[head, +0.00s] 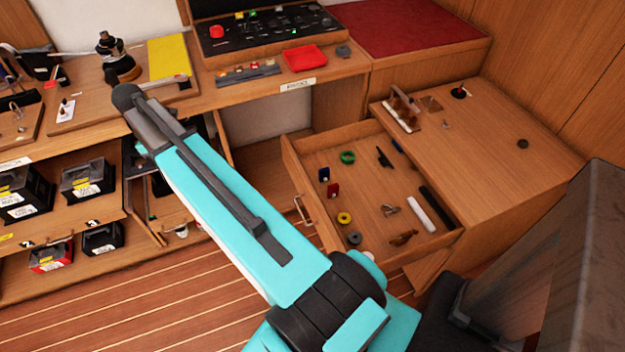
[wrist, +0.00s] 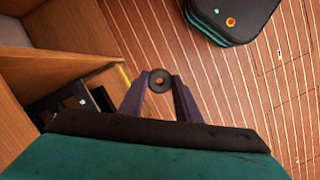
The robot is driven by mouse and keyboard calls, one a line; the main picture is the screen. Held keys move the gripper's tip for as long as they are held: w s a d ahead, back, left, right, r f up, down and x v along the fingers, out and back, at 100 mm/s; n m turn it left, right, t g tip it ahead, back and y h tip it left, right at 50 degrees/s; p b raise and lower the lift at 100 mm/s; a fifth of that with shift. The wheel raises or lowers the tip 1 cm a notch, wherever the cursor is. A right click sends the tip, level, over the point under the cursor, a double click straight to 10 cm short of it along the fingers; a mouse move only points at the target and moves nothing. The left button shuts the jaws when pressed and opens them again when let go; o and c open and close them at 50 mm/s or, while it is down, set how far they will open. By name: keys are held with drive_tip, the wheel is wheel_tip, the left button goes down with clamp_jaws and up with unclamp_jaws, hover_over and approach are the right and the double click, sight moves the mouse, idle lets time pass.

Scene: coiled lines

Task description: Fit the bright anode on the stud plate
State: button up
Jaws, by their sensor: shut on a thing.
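In the wrist view my gripper (wrist: 159,88) is shut on a small dark grey ring (wrist: 159,73) with a round hole. The ring sits between the two fingertips, above the striped floor. It looks dark here, so I cannot tell from its shade whether it is the bright anode. In the head view my arm crosses the middle, and the gripper and held ring are hidden. I cannot make out the stud plate for certain; a small square plate (head: 431,103) lies on the right-hand bench top.
An open drawer (head: 290,165) holds several small parts, among them a grey ring (head: 355,238), a yellow ring (head: 344,218) and a green ring (head: 347,157). Shelves with black boxes (head: 88,178) stand at left.

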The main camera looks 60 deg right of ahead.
drive_tip(key=s+d+f+m+p, duration=0.1)
drive_tip(key=s+d+f+p, duration=0.3)
drive_tip(key=s+d, duration=0.75)
drive_tip(key=s+d+f+m+p, duration=0.1)
drive_tip(key=s+d+f+p, duration=0.35)
drive_tip(key=s+d, duration=0.75)
drive_tip(key=shift+y, duration=0.4)
drive_tip(key=s+d+f+p, duration=0.1)
drive_tip(key=s+f, duration=0.1)
drive_tip(key=s, duration=0.6)
drive_tip(key=s+d+f+p, duration=0.1)
drive_tip(key=s+d+f, duration=0.1)
drive_tip(key=s, duration=0.7)
drive_tip(key=s+d+f+p, duration=0.1)
drive_tip(key=s+f, duration=0.3)
drive_tip(key=s, duration=0.5)
drive_tip(key=shift+s+d, duration=0.25)
drive_tip(key=shift+d, duration=0.2)
drive_tip(key=shift+w+d+f+m, duration=0.1)
drive_tip(key=shift+f+m, duration=0.05)
drive_tip(key=shift+m, duration=0.15)
